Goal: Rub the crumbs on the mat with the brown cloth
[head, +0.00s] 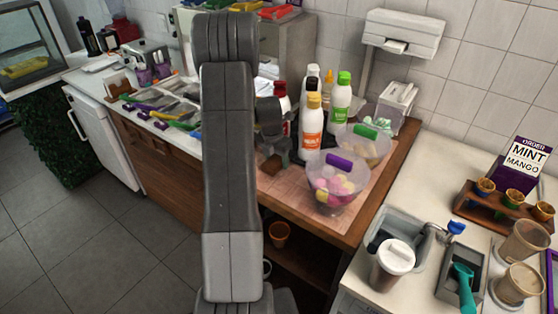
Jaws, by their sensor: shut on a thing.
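The pinkish mat (283,193) lies on the wooden counter right of my arm. The brown cloth (271,165) is a small dark brown piece at the mat's left part, low under my gripper. My gripper (277,154) is shut on the cloth, holding it at or just above the mat; I cannot tell whether it touches. My arm hides the counter and possibly part of the mat to the left. I cannot make out any crumbs at this size.
A clear bowl of colored balls with a purple handle (339,184) stands on the mat's right side. Another bowl with a green handle (364,143) stands behind it. Several bottles, including an orange-labelled one (312,128), stand close right of my gripper. A sink (405,228) is at right.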

